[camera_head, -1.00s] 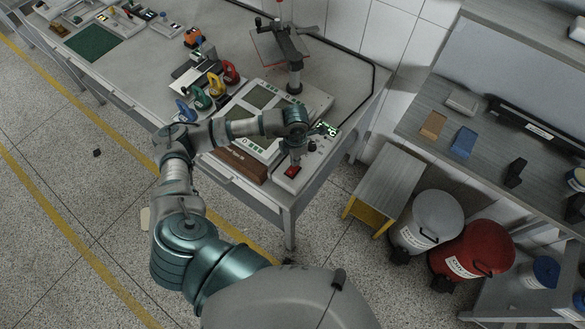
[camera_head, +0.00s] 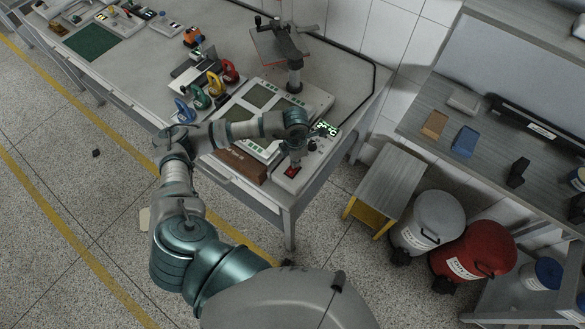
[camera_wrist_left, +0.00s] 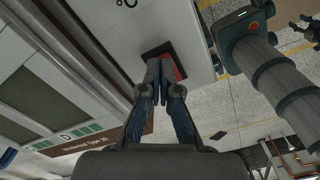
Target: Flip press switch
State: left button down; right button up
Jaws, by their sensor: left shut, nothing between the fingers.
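The red press switch (camera_head: 291,171) sits near the front end of a white control box (camera_head: 286,184) at the table's near corner. My left gripper (camera_head: 294,162) points down at the switch from above. In the left wrist view, my gripper (camera_wrist_left: 157,68) is shut and empty. Its fingertips overlap the dark-framed red switch (camera_wrist_left: 180,70) and cover part of it. They are touching it or very close; I cannot tell which. My right gripper is in neither view.
A lit green display (camera_head: 327,129) is on the box beside my wrist. A brown block (camera_head: 242,164) and a panel device (camera_head: 262,96) lie left of it. A stand (camera_head: 294,75) rises behind. A stool (camera_head: 387,180) and bins stand on the floor to the right.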

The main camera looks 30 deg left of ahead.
pick_arm(q)
jog(key=shift+f+b, duration=0.3)
jog(key=shift+f, duration=0.15)
jog(key=shift+r, duration=0.15)
notch_tip(320, 180, up, 2)
jog(key=shift+p, duration=0.7)
jog(key=shift+r+p, duration=1.35)
jog(key=shift+r, duration=1.1)
